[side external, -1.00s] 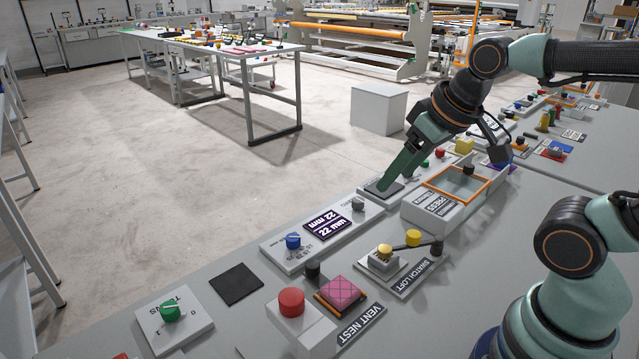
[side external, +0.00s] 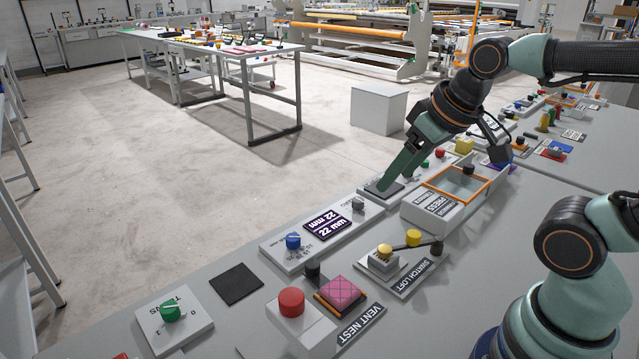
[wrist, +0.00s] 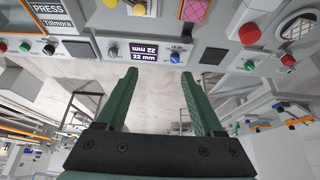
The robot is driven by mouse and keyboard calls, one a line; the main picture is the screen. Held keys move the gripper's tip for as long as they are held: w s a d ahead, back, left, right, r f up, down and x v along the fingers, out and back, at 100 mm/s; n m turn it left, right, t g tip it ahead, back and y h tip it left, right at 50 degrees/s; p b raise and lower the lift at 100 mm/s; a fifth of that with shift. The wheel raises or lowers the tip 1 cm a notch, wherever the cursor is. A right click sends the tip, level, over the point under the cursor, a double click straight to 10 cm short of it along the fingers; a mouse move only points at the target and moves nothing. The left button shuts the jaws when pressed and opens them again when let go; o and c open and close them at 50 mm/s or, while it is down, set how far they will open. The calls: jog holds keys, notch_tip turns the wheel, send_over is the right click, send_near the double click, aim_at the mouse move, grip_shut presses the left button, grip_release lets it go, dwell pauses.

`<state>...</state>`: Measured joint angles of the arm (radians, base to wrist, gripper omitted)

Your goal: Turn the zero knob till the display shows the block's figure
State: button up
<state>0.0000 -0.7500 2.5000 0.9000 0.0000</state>
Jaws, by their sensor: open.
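A pale panel holds a dark purple display (side external: 327,226) reading "22 mm" on two lines. A blue knob (side external: 293,241) with a pale pointer stands at one end of the display and a small grey knob (side external: 358,204) at the other. The small lettering beside both knobs is hard to read. My gripper (side external: 384,188) appears over the dark pad beyond the grey knob. In the wrist view its two green fingers are apart and empty, with the display (wrist: 144,53) and blue knob (wrist: 175,58) beyond the tips. I cannot make out a block with a figure.
A grey box with an orange-rimmed window (side external: 458,184) stands close beside my gripper. Yellow-knobbed swatch loft (side external: 384,262), a red button (side external: 291,302), a pink quilted block (side external: 341,291) and a green knob (side external: 170,310) stand nearer. A bare dark square (side external: 236,284) lies flat.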

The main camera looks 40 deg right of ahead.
jog(key=m+g, duration=0.6)
jog(key=m, duration=0.2)
send_over(359, 200)
notch_tip(359, 200, down, 11)
notch_tip(359, 200, down, 11)
jog(key=shift+w, duration=0.1)
grip_shut()
